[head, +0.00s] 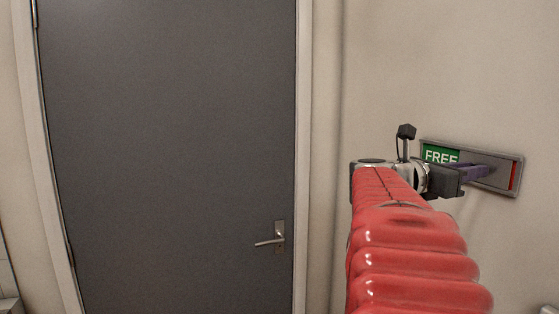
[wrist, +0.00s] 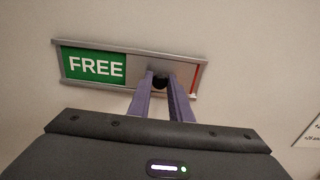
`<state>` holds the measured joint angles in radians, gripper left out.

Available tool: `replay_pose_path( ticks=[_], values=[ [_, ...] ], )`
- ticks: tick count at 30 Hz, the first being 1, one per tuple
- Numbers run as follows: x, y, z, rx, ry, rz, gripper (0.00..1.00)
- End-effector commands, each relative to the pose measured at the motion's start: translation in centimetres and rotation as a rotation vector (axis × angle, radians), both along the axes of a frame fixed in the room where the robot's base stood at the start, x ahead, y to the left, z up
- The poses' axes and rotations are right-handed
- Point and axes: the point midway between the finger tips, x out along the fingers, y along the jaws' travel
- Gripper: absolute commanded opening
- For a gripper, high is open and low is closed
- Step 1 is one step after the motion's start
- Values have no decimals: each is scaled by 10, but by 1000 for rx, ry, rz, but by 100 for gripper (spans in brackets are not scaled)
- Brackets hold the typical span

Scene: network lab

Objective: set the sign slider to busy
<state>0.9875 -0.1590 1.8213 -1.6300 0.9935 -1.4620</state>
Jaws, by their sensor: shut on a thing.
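The sign (head: 492,160) is a grey-framed plate on the wall to the right of the door. Its green FREE field (head: 440,154) shows at the left, and a narrow red strip (head: 514,177) shows at the right end. In the wrist view the sign (wrist: 130,51) also reads FREE. The grey slider (wrist: 178,71) covers the part right of the green field. My gripper (wrist: 160,80) is shut on the slider's dark knob (wrist: 160,83), with one purple finger on each side of it. The fingers partly hide the knob and the sign's lower edge.
A dark grey door (head: 170,150) with a metal handle (head: 275,239) stands shut to the left. A white paper with print (wrist: 309,127) is on the wall at the right in the wrist view. The wall around the sign is otherwise bare.

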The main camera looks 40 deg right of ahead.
Motion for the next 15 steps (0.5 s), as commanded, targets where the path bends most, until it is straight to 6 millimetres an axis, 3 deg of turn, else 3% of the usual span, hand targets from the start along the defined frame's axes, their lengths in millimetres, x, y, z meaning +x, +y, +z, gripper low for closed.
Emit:
replay_pose_path(
  ticks=[15],
  values=[
    [68,-29,0,-1,-1,2,0]
  ],
)
